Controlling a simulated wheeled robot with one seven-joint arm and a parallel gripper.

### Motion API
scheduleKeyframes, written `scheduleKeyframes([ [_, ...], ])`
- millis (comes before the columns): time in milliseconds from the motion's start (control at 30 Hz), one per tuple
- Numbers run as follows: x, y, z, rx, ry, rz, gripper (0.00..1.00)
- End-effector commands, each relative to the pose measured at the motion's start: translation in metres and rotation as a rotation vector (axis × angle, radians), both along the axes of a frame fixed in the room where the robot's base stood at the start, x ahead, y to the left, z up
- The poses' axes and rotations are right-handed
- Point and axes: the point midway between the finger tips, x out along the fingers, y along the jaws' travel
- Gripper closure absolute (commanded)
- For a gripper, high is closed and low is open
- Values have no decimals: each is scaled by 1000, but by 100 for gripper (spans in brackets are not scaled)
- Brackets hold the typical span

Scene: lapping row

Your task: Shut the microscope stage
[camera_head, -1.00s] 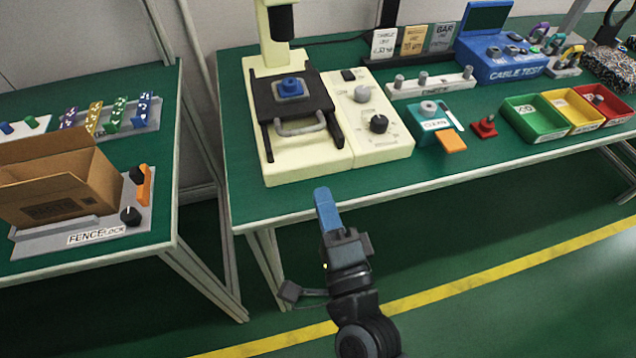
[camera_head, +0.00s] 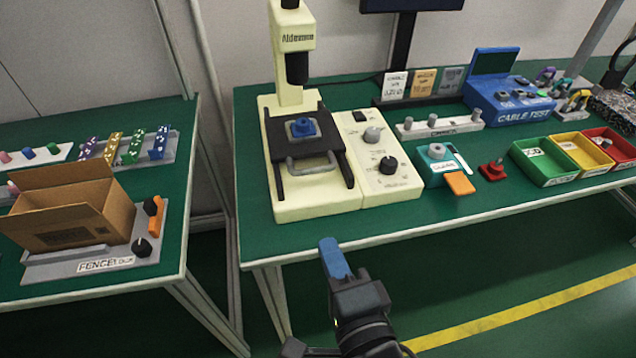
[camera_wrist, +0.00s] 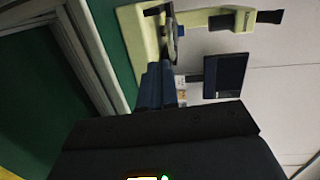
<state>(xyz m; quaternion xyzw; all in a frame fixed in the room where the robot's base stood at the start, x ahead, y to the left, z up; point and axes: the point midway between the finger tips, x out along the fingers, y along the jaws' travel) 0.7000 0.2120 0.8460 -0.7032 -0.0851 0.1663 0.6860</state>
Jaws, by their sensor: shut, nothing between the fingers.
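The cream microscope (camera_head: 295,65) stands on the green table. Its dark stage (camera_head: 284,137) carries a blue part (camera_head: 303,128) on a grey seat and has a grey bar handle (camera_head: 312,164) at its front. The stage sits between dark side rails that run on toward the front of the cream base (camera_head: 310,203). My gripper (camera_head: 334,258) is shut and empty, with blue fingers, in front of the table's near edge and apart from the handle. In the wrist view the fingers (camera_wrist: 160,86) point toward the microscope (camera_wrist: 136,32), which appears sideways; the handle (camera_wrist: 172,42) shows beyond the fingertips.
Right of the stage is a knob panel (camera_head: 385,160), then a teal box with an orange flap (camera_head: 459,184). Green (camera_head: 543,162), yellow and red bins stand further right. A cardboard box (camera_head: 75,205) sits on the left table. The floor before the table is clear.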

Motion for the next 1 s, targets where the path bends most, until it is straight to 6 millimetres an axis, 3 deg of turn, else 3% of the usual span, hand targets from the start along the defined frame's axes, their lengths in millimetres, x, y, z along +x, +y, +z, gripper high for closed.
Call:
scheduleKeyframes([
  [167,3,-11,5,-5,20,-57,100],
  [367,19,-7,4,-5,20,-61,100],
  [833,100,18,-7,-4,20,-60,100],
  [1000,122,25,-2,-4,21,-59,100],
])
